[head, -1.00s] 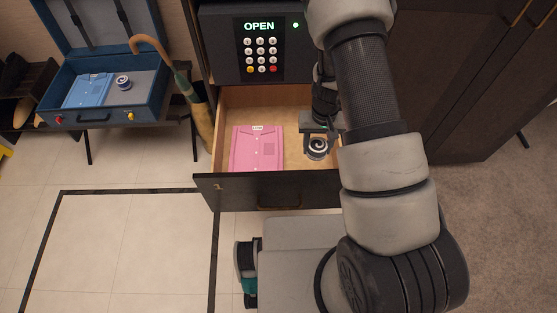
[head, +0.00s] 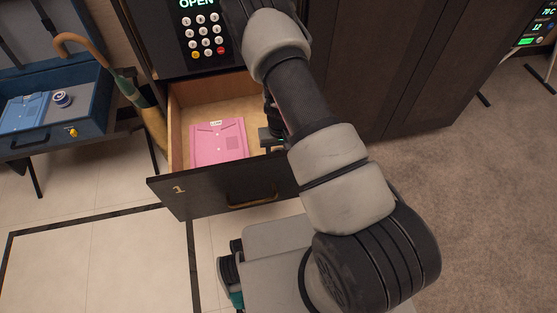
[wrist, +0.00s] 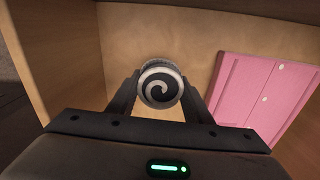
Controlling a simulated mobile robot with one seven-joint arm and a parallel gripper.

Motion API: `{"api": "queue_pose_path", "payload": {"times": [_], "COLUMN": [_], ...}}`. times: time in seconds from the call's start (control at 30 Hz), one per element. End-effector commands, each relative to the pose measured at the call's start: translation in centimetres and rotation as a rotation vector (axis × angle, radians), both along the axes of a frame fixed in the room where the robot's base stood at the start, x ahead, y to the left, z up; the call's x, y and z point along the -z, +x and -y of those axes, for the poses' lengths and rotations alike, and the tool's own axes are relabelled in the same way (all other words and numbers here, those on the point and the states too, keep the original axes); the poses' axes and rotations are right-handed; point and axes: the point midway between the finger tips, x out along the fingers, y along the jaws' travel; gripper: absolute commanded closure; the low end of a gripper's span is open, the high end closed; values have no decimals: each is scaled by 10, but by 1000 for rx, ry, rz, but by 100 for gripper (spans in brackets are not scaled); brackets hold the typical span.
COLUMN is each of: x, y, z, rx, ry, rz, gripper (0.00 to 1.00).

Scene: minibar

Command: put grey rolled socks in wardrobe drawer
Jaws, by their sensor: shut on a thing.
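The grey rolled socks, with a dark and pale spiral end (wrist: 160,86), sit between the two fingers of my gripper (wrist: 160,92) in the wrist view. My gripper is shut on them, inside the open wardrobe drawer (head: 222,192). The drawer's wooden side wall (wrist: 30,45) is at the left in the wrist view. Whether the socks touch the drawer floor I cannot tell. In the head view my gripper (head: 270,138) is at the drawer's right side, partly behind my arm, and the socks are hidden.
A folded pink shirt (head: 219,142) lies in the drawer beside my gripper. A safe with a keypad (head: 204,35) is above the drawer. An open blue suitcase (head: 75,125) and an umbrella (head: 130,88) stand at the left. Dark cabinet doors (head: 400,70) are at the right.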

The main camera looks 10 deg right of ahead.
Motion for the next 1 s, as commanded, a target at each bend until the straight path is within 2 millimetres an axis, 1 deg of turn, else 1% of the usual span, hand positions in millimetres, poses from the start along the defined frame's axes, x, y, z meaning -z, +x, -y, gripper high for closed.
{"api": "queue_pose_path", "payload": {"times": [0.03, 0.1, 0.17, 0.37, 0.5, 0.53, 0.63, 0.9, 1.0], "x": [12, 21, 24, 22, 27, 27, 26, 25, 20], "y": [-1, 0, 0, 0, 0, 0, 0, 0, 0], "z": [0, 0, 0, 0, 0, 0, 0, 0, 0], "rx": [0, -1, 0, 0, -1, -1, -1, -1, 0], "ry": [-1, -1, 0, 0, 0, 0, 0, 0, 0], "rz": [-2, -1, 0, 0, 0, 0, 0, 0, 0], "gripper": [77, 77, 77, 77, 77, 53, 36, 36, 36]}}
